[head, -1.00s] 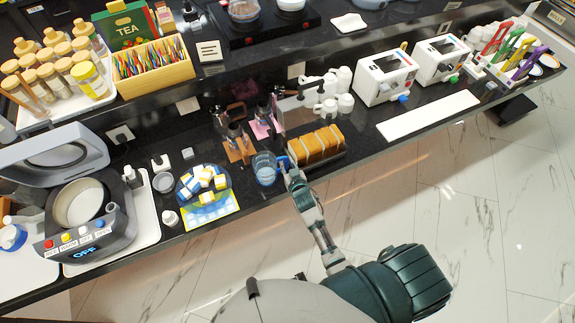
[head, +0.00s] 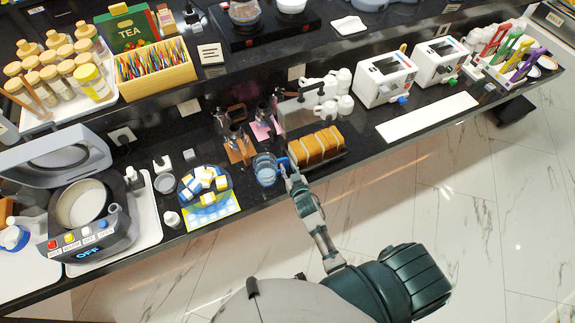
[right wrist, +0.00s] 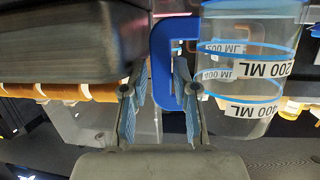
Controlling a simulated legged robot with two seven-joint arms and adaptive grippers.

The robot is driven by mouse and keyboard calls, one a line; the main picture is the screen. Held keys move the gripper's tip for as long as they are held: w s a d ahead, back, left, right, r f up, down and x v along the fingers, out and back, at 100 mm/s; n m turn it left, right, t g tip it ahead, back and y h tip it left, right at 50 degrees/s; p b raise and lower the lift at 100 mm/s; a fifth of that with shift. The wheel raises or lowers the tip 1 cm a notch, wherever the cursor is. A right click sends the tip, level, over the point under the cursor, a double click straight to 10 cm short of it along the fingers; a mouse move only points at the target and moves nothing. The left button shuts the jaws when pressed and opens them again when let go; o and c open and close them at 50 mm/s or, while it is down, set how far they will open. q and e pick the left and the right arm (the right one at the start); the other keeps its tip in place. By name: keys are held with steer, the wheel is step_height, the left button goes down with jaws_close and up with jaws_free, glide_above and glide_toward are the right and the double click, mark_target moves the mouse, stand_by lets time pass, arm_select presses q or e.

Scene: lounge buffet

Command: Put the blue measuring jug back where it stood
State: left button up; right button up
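The blue measuring jug (head: 265,170) stands on the dark counter near its front edge, between the plate of cubes and the bread loaf. In the right wrist view the clear jug (right wrist: 250,75) shows blue rings, ML labels and a blue handle (right wrist: 161,80). My right gripper (head: 286,166) reaches in from the front, at the handle side of the jug. In the right wrist view its two fingers (right wrist: 161,95) are apart, one on each side of the handle, with visible gaps. My left gripper is not in view.
The sliced loaf on a dark tray (head: 341,156) is close to the right of my gripper. Coffee-making tools on an orange mat (head: 240,154) and a pink mat (head: 266,130) stand behind the jug. A plate of cubes (head: 187,192) is to its left. A long white board (head: 428,117) lies farther right.

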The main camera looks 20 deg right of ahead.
steer(key=shift+p+v, duration=1.25)
steer(key=shift+v, duration=0.8)
steer(key=shift+a, duration=0.1)
steer(key=o, duration=0.6)
steer(key=shift+c, duration=0.2)
steer(key=shift+s+r+p, duration=0.5)
steer(key=shift+r+p, duration=0.3)
steer(key=shift+p, duration=0.2)
steer(key=s+r+p, duration=0.3)
steer(key=shift+s+a+r, duration=0.2)
steer(key=shift+s+r, duration=0.2)
